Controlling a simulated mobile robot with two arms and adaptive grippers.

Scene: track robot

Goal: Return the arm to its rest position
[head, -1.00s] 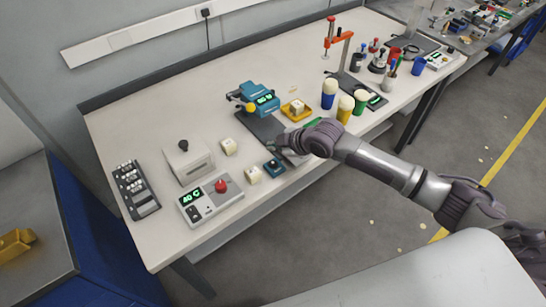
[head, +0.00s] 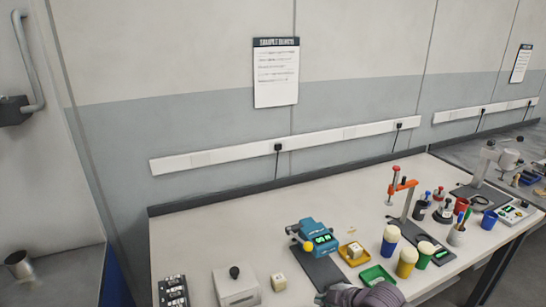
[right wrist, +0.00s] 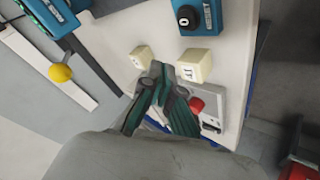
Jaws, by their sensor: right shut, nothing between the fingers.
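My right gripper (right wrist: 158,75) is shut and empty in the right wrist view. Its fingertips show over the bench, close to two cream cubes, one left (right wrist: 140,57) and one right (right wrist: 195,66); I cannot tell the exact height. In the head view only the grey wrist part of my right arm shows at the bottom edge, over the bench's front, near a green tray (head: 378,275). The fingers are not clear there. My left gripper is in neither view.
The bench (head: 190,250) holds a teal device with a yellow knob (head: 313,238), a yellow tray (head: 343,253), several cups (head: 407,262) and an orange-armed stand (head: 404,186). A box with a red button (right wrist: 197,105) lies beside the gripper. The back wall rises behind.

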